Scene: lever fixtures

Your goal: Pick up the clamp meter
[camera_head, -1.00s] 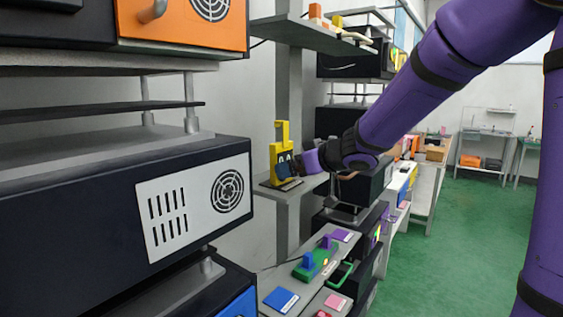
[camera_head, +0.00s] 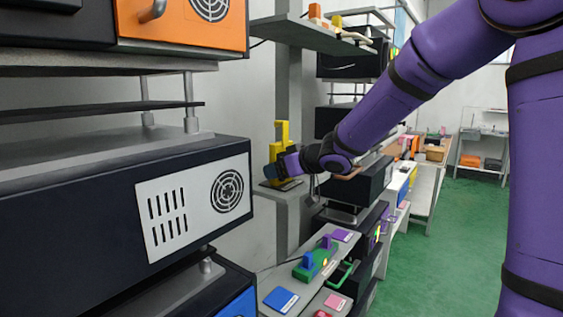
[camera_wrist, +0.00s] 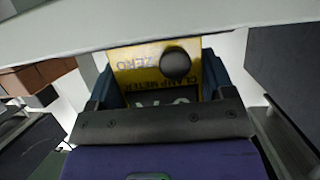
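The yellow clamp meter (camera_head: 283,133) stands upright on a small grey shelf in the head view, beside a grey post. My gripper (camera_head: 275,172) is at its lower front, and its dark fingers and purple wrist hide much of the meter's body. In the wrist view, the meter's yellow face (camera_wrist: 150,65) with a dark round knob and lettering lies between the two dark blue fingers of my gripper (camera_wrist: 160,85). The fingers are on both sides of it, very near its edges. Whether they press on it cannot be told. Its lower part is hidden behind my gripper.
A grey shelf (camera_head: 318,40) with small items is above. Below, a panel holds a green fixture (camera_head: 316,262) with levers and coloured plates. A large dark cabinet (camera_head: 100,215) stands at the left. The green floor (camera_head: 440,245) at the right is open.

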